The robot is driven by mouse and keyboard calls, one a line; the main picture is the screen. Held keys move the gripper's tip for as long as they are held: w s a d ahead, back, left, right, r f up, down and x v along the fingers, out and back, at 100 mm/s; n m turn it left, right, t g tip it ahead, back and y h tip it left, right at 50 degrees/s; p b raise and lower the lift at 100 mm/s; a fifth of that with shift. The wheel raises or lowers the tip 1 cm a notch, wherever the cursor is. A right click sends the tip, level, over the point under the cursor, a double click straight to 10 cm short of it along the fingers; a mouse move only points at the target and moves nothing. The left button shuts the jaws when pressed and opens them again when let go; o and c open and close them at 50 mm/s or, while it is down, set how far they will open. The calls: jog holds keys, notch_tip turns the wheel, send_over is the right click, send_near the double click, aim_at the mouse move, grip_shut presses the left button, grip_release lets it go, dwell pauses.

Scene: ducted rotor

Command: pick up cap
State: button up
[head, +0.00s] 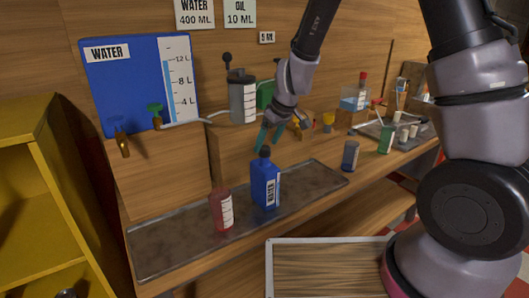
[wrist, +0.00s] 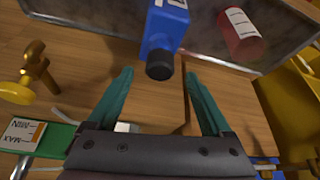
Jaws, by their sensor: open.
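The black cap (head: 264,152) sits on top of the upright blue bottle (head: 265,184), which stands on the metal tray. My gripper (head: 268,143) has teal fingers, is open, and hangs just above and behind the bottle's top. In the wrist view the cap (wrist: 160,65) shows at the end of the blue bottle (wrist: 165,27), in line with the gap between the fingertips of my gripper (wrist: 159,76). The fingers are apart with nothing held. I cannot tell how far the tips are from the cap in depth.
A red bottle (head: 221,210) with a white label stands left of the blue bottle on the tray (head: 165,254). A grey container (head: 242,98) and a blue water tank (head: 132,82) are behind. A dark blue jar (head: 350,156) stands to the right. The tray's right part is clear.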

jog(key=shift+x, duration=0.95)
jog(key=shift+c, duration=0.3)
grip_shut()
jog(key=shift+r, duration=0.15)
